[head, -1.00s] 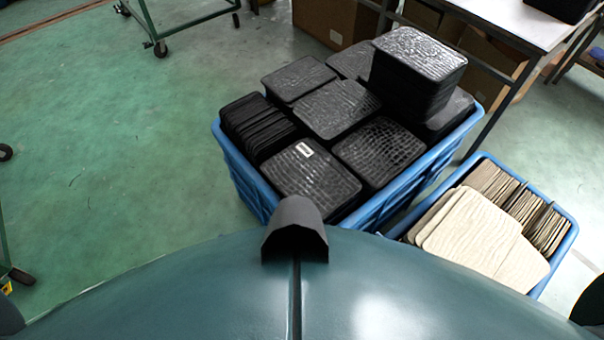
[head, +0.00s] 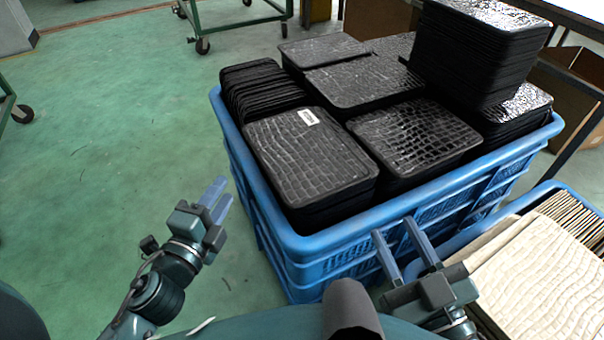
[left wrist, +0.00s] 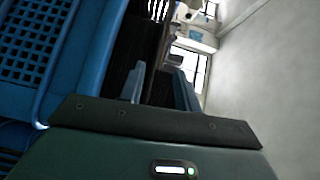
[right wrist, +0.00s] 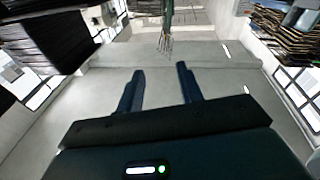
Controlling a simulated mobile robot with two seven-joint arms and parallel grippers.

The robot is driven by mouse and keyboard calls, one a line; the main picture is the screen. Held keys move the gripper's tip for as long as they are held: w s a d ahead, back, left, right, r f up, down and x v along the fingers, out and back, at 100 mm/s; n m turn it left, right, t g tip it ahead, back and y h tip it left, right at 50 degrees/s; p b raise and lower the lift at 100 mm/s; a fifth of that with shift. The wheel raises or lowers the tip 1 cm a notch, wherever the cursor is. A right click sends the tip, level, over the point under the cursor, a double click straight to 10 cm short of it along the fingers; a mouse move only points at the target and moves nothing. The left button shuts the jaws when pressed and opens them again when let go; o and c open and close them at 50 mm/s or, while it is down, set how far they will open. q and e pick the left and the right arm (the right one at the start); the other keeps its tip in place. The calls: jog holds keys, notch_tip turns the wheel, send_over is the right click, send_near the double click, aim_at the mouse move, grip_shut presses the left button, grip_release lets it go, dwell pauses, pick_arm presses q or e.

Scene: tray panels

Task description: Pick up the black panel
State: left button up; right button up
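Several stacks of black, crocodile-textured panels fill a blue crate (head: 345,239). The front-left stack's top black panel (head: 300,160) lies flat and carries a small white label. Another black panel (head: 415,137) tops the stack to its right. My left gripper (head: 223,189) is open and empty, left of the crate and outside it. My right gripper (head: 394,228) is open and empty by the crate's front right side, apart from the panels. The fingers of both also look parted in the left wrist view (left wrist: 158,80) and the right wrist view (right wrist: 160,76).
A taller black stack (head: 480,50) rises at the back right of the crate. On-edge black panels (head: 262,90) stand at its back left. A second blue crate with beige panels (head: 545,285) is at the right.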

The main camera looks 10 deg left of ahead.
pick_arm(q)
jog(key=shift+m, duration=0.3)
jog(key=shift+w+d+f+b, duration=0.1)
jog(key=shift+w+d+b, duration=0.25)
jog(key=shift+w, duration=1.85)
jog(key=shift+w+d+f+b, duration=0.15)
jog(key=shift+w+d, duration=0.35)
jog(key=shift+w, duration=1.65)
jog(key=shift+w+d+r+b, duration=0.1)
jog(key=shift+w+d+b, duration=0.3)
jog(key=shift+w, duration=1.8)
jog(key=shift+c, duration=0.5)
grip_shut()
